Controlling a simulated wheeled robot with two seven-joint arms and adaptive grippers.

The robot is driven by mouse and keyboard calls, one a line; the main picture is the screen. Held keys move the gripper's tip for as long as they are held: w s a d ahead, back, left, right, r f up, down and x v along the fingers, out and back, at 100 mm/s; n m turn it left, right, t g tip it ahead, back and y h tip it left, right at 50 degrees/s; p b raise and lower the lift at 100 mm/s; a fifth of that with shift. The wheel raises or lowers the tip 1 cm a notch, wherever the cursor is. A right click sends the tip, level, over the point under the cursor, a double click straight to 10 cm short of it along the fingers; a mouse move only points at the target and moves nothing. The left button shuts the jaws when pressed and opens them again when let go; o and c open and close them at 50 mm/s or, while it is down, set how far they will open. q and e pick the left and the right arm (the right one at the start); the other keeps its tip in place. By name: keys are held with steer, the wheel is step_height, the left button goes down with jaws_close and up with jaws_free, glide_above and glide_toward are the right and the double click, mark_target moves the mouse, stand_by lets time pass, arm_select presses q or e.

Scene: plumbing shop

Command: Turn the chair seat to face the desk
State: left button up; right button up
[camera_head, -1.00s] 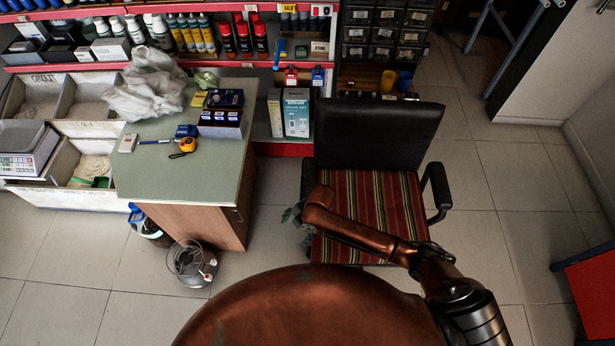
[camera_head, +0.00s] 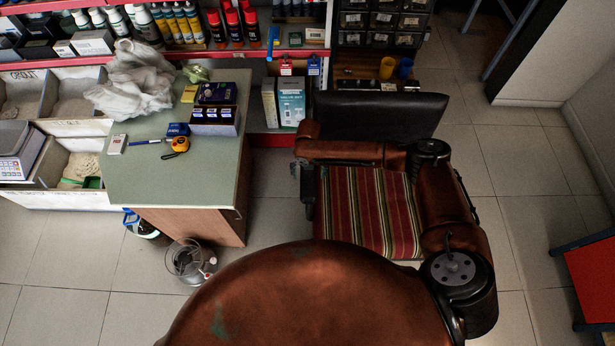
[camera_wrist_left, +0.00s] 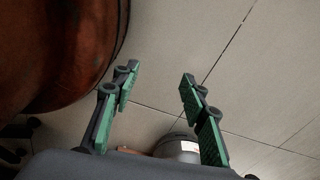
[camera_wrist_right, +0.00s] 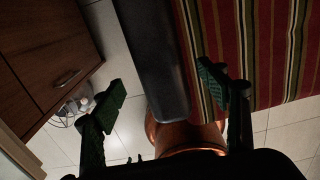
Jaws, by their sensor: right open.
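The chair has a black backrest (camera_head: 385,118) at the far side and a red striped seat (camera_head: 370,205); its front faces toward me. The desk (camera_head: 215,165), with a green top and wooden side, stands left of the chair. My right arm crosses above the seat. My right gripper (camera_head: 304,182) is at the chair's left side, partly hidden. In the right wrist view the black armrest (camera_wrist_right: 158,65) lies between the fingers of my open right gripper (camera_wrist_right: 165,85); contact cannot be told. My left gripper (camera_wrist_left: 158,82) is open and empty above the floor.
A clear round container (camera_head: 190,262) stands on the floor by the desk. A stocked shelf (camera_head: 285,55) is behind the desk and chair. A red-topped piece (camera_head: 595,280) stands at the right edge. Tiled floor (camera_head: 520,200) is free right of the chair.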

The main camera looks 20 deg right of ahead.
mark_target(308, 178)
step_height(308, 178, down, 4)
steer(key=shift+w+f, duration=0.1)
steer(key=shift+f, duration=0.05)
steer(key=shift+f+b, duration=0.3)
steer(key=shift+f, duration=0.1)
steer(key=shift+c, duration=0.7)
steer(key=c, duration=1.2)
arm_select(q)
steer(key=s, duration=0.1)
steer(key=s+f, duration=0.1)
steer(key=s, duration=0.1)
arm_select(e)
steer(key=c, duration=0.3)
